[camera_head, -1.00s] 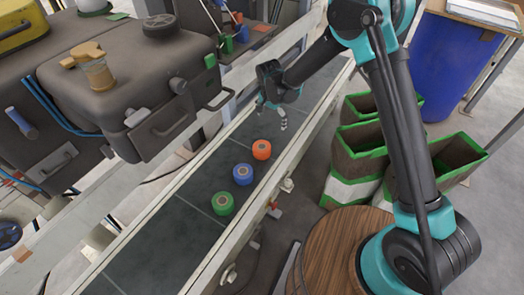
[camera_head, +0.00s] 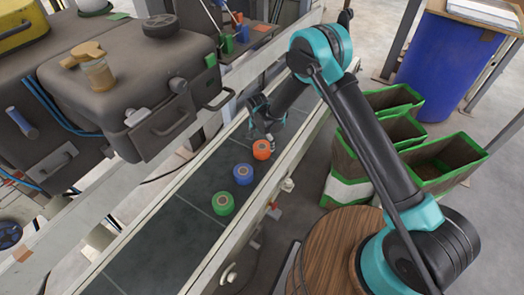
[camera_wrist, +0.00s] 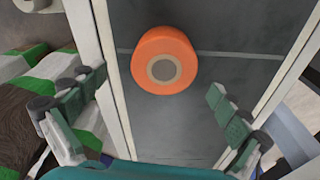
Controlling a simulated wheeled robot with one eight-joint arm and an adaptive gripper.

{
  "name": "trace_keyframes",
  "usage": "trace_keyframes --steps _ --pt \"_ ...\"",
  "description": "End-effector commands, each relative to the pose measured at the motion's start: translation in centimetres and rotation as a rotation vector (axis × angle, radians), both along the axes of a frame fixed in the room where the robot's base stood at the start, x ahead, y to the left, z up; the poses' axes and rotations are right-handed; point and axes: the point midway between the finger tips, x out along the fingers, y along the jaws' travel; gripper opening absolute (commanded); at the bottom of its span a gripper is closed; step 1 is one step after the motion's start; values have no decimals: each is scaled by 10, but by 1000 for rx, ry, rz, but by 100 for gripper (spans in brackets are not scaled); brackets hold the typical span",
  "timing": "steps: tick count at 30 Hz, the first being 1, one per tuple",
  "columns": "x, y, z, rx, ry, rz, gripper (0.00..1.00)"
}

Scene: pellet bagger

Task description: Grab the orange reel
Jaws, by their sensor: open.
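The orange reel (camera_head: 262,150) stands on the dark conveyor belt, the farthest of a row of three reels. In the wrist view the orange reel (camera_wrist: 164,60) is seen from above, with a pale core, ahead of and between the spread fingers. My gripper (camera_head: 268,128) is just behind and above the reel in the head view. In the wrist view my gripper (camera_wrist: 150,112) is open, one finger on each side, and neither finger touches the reel.
A blue reel (camera_head: 243,174) and a green reel (camera_head: 223,204) stand nearer on the belt (camera_head: 165,230). Pale rails edge the belt. A dark machine (camera_head: 125,90) is at left. Green-rimmed bins (camera_head: 440,160) and a blue barrel (camera_head: 445,65) are at right.

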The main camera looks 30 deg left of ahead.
Motion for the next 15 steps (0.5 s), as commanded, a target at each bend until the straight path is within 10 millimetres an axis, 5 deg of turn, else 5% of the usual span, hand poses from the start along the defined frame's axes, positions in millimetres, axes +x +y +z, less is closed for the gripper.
trace_keyframes --steps 15 --pt "7 5 -51 0 0 0 100"
